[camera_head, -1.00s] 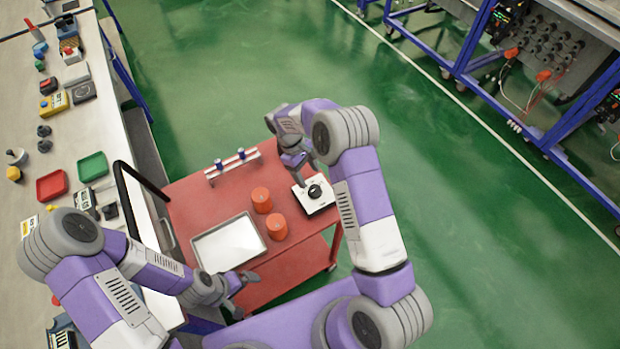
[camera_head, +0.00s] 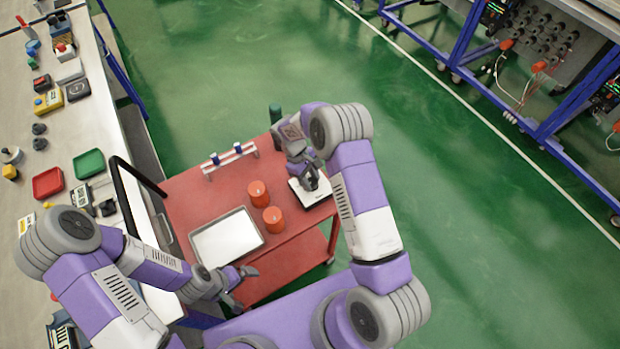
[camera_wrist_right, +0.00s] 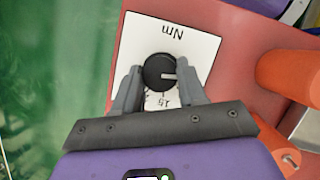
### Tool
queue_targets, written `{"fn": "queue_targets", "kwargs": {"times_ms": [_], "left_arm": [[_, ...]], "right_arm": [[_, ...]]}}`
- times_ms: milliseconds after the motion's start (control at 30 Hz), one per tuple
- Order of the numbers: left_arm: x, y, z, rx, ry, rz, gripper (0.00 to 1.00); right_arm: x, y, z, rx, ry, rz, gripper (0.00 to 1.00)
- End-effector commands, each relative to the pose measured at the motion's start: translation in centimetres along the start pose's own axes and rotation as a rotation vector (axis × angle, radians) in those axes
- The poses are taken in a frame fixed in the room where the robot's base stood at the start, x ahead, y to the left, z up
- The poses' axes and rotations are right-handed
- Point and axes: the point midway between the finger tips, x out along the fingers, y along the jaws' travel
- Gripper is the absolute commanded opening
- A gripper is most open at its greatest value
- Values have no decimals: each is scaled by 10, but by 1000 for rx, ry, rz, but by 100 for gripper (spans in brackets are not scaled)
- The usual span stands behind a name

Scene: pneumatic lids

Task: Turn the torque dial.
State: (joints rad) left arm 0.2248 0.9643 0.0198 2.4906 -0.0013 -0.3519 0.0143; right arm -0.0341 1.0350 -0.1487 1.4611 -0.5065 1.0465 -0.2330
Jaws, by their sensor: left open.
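The torque dial is a round black knob (camera_wrist_right: 159,72) with a white mark, on a white plate (camera_wrist_right: 199,44) marked "Nm" and "15". In the right wrist view the mark points right. In the head view the plate (camera_head: 318,196) lies at the right of the red cart, and the knob is mostly hidden by my right gripper (camera_head: 311,178). That gripper's fingers (camera_wrist_right: 158,74) are open, one on each side of the knob, with narrow gaps showing. My left gripper (camera_head: 240,284) is open and empty near the cart's front edge, away from the dial.
The red cart (camera_head: 185,190) also bears two orange cylinders (camera_head: 258,193) (camera_head: 274,219) just left of the plate, a white tray (camera_head: 252,214) and a small rack (camera_head: 231,161). A cluttered bench (camera_head: 70,130) runs along the left. Green floor is clear behind.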

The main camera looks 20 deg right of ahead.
Motion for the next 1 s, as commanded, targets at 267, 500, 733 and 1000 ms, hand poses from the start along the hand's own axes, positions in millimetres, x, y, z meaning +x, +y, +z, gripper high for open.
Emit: {"fn": "queue_targets", "kwargs": {"times_ms": [267, 500, 733, 1000], "left_arm": [[1, 0, 0, 0, 0, 0, 100], [5, -2, 0, 0, 0, 0, 100], [14, -5, -1, 0, 0, 0, 100], [22, -8, -1, 0, 0, 0, 100]], "right_arm": [[0, 0, 0, 8, 1, -3, 11], [0, 2, -1, 84, 3, -33, 11], [0, 3, -1, 245, 4, -100, 11], [0, 4, 0, 481, 3, -199, 11]]}}
